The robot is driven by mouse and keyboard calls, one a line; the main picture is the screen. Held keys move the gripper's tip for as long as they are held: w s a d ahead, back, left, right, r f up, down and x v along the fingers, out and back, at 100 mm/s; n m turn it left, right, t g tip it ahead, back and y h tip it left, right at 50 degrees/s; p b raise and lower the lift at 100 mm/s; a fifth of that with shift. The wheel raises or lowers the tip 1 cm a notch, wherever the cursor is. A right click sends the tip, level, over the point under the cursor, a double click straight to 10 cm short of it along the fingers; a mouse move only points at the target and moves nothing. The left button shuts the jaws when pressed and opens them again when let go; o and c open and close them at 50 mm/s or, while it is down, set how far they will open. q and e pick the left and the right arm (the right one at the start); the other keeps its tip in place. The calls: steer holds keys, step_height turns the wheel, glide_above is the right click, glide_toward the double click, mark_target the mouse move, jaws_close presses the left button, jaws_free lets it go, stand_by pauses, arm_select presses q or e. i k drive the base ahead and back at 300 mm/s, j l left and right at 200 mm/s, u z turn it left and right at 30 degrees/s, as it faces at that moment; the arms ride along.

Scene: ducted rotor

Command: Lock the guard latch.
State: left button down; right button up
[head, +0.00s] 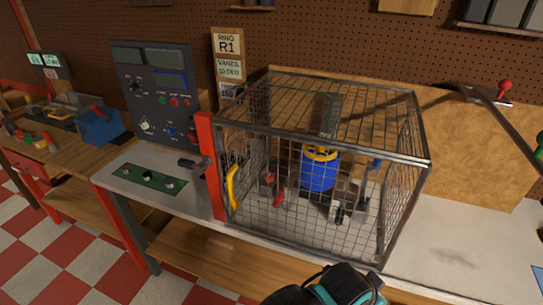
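The wire-mesh guard cage (400,155) stands on the workbench over a blue motor-like unit (319,172) with a yellow top. Its front panel looks closed against a red upright post (210,165) at the front left corner. A yellow handle (232,187) is at the panel's left side. A small dark fitting (188,163) sticks out to the left of the red post; it may be the latch, and its position is too small to tell. A black and teal part of my arm shows at the bottom edge. Neither gripper's fingers are in view.
A dark control panel (155,90) with knobs and coloured buttons stands left of the cage. A green plate (154,179) with knobs lies on the bench before it. The bench top (440,240) right of the cage is mostly clear. A red-knobbed lever (504,87) is at the back right.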

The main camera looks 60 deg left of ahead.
mark_target(190, 165)
steer(key=u, duration=2.75)
